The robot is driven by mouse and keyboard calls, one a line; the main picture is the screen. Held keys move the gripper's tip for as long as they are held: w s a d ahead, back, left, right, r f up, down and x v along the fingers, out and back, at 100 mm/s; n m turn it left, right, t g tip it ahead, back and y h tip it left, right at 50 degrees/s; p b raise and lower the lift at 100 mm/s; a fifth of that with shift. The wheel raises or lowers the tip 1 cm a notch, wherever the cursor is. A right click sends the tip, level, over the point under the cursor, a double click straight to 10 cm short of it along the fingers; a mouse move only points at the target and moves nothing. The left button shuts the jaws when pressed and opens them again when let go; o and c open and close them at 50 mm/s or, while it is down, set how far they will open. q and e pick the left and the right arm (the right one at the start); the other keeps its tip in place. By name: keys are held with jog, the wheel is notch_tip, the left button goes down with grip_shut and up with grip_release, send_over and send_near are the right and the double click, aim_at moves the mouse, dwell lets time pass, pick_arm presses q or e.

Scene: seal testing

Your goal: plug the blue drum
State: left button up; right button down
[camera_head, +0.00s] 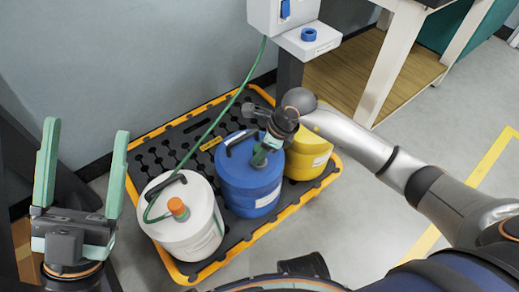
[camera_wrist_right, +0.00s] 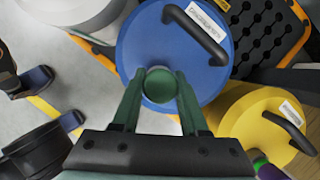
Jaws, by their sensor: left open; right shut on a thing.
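The blue drum (camera_head: 247,188) stands upright on the black and yellow pallet, between the white drum (camera_head: 190,232) and the yellow drum (camera_head: 309,152). My right gripper (camera_head: 264,153) is over its top, toward the right side. In the right wrist view my right gripper (camera_wrist_right: 160,90) is shut on a round green plug (camera_wrist_right: 158,86), seen end-on against the blue drum's top (camera_wrist_right: 150,40). The drum's opening is hidden, so I cannot tell whether the plug touches it or sits in it. My left gripper (camera_head: 84,140) is open and empty at the far left, away from the drums.
The white drum has an orange cap (camera_head: 178,206) and a green hose (camera_head: 222,112) running up to a wall box (camera_head: 284,14). A small shelf holds a blue ring (camera_head: 308,34). The pallet's yellow rim (camera_head: 262,226) borders the drums. A workbench (camera_head: 388,62) stands behind right; grey floor is clear at right.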

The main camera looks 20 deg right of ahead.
jog(key=shift+f, duration=0.45)
jog(key=shift+c, duration=1.8)
grip_release()
jog(key=p+v, duration=0.5)
jog(key=v, duration=0.7)
jog(key=shift+d+r, duration=0.15)
jog(key=shift+r, duration=0.1)
